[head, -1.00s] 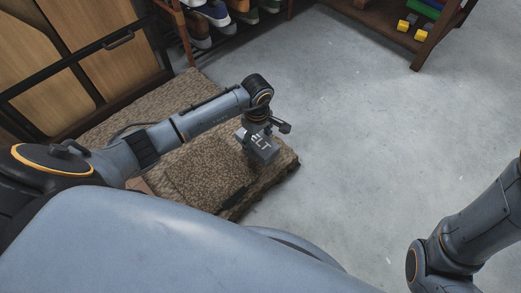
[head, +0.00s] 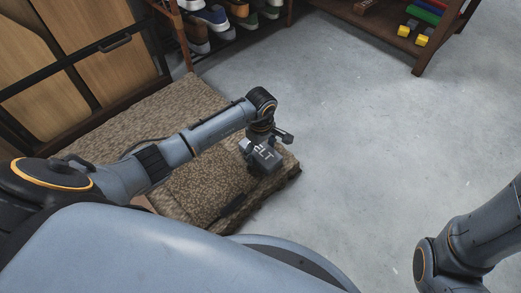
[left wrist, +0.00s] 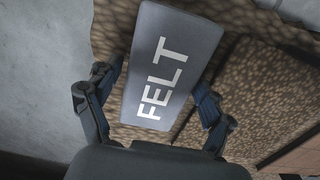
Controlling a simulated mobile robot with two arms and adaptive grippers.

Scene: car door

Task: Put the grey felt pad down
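The grey felt pad (head: 265,160), a flat block lettered FELT in white, is in my left gripper over the right end of a brown patterned cushioned mat (head: 172,112). In the left wrist view the pad (left wrist: 170,65) lies between the two fingers, one along each side. My left gripper (left wrist: 160,88) looks shut on it. In the head view the gripper (head: 264,145) points down from above. I cannot tell whether the pad touches the mat. My right gripper is out of view; only my right arm shows at the lower right.
A wooden cabinet (head: 120,80) stands behind the mat on the left. A rack with several shoes (head: 212,18) is at the back. A wooden shelf (head: 385,28) with coloured blocks is at the back right. The grey floor (head: 370,140) to the right is clear.

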